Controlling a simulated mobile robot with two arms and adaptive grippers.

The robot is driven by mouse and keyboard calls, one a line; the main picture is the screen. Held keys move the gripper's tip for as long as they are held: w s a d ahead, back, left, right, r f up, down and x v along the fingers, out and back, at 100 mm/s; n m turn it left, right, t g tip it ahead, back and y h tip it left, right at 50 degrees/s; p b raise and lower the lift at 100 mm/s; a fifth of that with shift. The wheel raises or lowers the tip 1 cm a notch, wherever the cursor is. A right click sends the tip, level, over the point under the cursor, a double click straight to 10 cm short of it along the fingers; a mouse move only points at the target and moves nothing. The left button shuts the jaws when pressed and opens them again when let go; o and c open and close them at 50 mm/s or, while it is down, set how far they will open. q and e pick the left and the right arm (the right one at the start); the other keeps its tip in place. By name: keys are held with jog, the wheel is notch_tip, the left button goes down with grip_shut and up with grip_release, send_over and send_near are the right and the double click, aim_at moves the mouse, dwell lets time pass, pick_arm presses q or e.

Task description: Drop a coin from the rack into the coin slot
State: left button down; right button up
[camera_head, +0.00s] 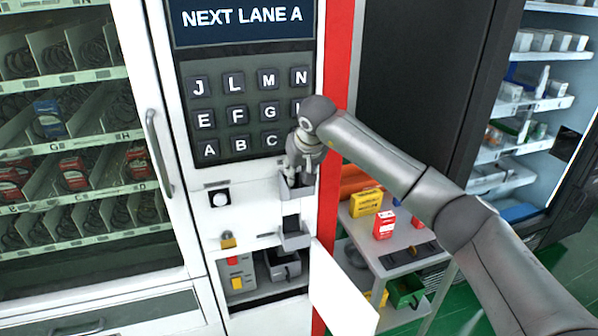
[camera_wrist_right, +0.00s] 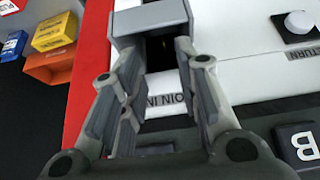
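A small grey coin box (camera_head: 305,190) sticks out of the white machine front below the letter keys. It also shows in the wrist view (camera_wrist_right: 165,17), beside a partly covered label that seems to read "COIN IN". My right gripper (camera_head: 297,178) points down at the box, its fingertips at or just inside the dark opening. In the wrist view my right gripper (camera_wrist_right: 166,45) has its fingers apart with a dark gap between them. I see no coin clearly in it; only a faint speck shows inside. I cannot clearly identify the coin rack. My left gripper is out of view.
A round button (camera_head: 220,199) sits left of the coin box. A second grey box (camera_head: 294,240) is below it, above an open compartment with a white door (camera_head: 340,290). A side table (camera_head: 395,243) holds a yellow box (camera_head: 366,202), a red box (camera_head: 384,225) and a dark strip.

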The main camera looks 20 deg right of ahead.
jog(key=shift+r, duration=0.1)
jog(key=v, duration=1.2)
dwell(0.7)
